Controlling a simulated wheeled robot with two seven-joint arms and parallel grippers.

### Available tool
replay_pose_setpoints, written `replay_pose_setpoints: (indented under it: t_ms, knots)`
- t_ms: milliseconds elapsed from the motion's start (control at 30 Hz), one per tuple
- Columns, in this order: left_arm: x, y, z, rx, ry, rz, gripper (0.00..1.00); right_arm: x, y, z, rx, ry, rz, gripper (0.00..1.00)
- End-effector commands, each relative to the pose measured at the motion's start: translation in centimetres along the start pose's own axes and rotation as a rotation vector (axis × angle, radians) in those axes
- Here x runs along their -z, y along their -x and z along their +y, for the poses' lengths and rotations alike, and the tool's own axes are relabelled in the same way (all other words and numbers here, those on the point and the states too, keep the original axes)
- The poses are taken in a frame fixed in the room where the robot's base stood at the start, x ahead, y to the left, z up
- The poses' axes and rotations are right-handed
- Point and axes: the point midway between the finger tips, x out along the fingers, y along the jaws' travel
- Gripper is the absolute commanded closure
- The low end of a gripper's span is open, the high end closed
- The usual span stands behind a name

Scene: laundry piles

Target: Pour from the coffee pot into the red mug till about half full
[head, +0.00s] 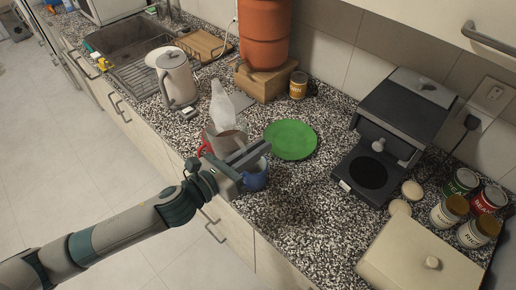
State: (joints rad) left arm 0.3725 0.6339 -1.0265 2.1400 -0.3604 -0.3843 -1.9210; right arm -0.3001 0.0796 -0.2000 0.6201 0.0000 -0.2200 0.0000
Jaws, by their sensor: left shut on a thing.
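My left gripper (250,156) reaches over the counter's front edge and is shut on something. This looks like the coffee pot (224,139), a clear vessel with brown coffee in it, right at the far side of the fingers. The grip point itself is hidden by the gripper. A red part (204,148), which looks like the red mug, shows just left of the pot; the rest is hidden, so I cannot tell its fill. A blue mug (256,178) stands right under the fingers. My right gripper is not in view.
A green plate (291,139) lies right of the pot. A clear bottle (221,104) stands behind it, and a white kettle (177,78) at back left. The black coffee maker (393,135), cans and a cream box (418,260) fill the right. Counter in front of the plate is clear.

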Motion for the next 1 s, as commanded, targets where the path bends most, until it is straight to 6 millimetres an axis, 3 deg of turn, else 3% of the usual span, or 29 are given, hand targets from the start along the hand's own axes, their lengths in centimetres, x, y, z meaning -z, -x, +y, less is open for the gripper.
replay_pose_setpoints:
  t_ms: [1000]
  knots:
    - [-0.56,-0.2,0.81,0.002,0.016,0.0,1.0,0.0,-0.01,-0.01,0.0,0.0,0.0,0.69]
